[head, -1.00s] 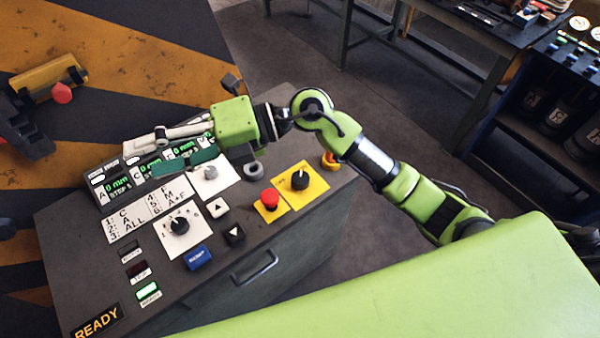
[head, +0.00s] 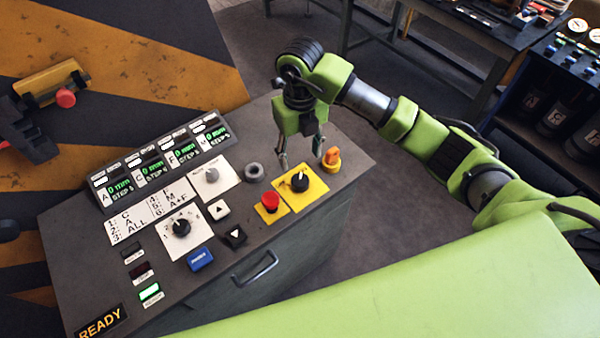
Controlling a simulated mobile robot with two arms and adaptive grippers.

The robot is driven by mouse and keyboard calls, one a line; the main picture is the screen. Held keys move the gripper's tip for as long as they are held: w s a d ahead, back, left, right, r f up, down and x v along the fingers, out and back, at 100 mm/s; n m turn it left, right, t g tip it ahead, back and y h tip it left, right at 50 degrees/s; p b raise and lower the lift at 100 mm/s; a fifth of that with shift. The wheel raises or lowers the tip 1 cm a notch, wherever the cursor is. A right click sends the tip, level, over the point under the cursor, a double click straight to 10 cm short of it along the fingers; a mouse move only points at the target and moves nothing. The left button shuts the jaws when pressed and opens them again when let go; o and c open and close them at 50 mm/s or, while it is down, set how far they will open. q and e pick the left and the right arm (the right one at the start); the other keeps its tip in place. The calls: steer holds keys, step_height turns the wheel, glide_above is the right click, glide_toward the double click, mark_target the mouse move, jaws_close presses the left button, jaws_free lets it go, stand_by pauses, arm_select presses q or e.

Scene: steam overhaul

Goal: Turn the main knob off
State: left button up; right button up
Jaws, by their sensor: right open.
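A black knob (head: 300,182) with a pale pointer mark sits on a yellow plate at the right end of the control console (head: 150,270). An orange knob (head: 332,157) stands just behind it to the right. I cannot read a label that says which is the main knob. My right gripper (head: 301,153) is open and empty, its fingers pointing down just behind and above the black knob, apart from it as far as I can see. My left gripper is not in view.
A red push button (head: 270,201) shares the yellow area. A grey knob (head: 211,174), a black selector dial (head: 181,227), a blue button (head: 199,257) and a grey ring (head: 254,170) are nearby. A drawer handle (head: 255,268) juts from the console's front. A workbench (head: 460,35) stands behind.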

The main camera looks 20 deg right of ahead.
mark_target(300, 179)
step_height(300, 179, down, 10)
steer(key=p, duration=0.2)
steer(key=shift+p, duration=0.4)
steer(key=shift+r, duration=0.1)
steer(key=shift+c, duration=0.4)
steer(key=c, duration=1)
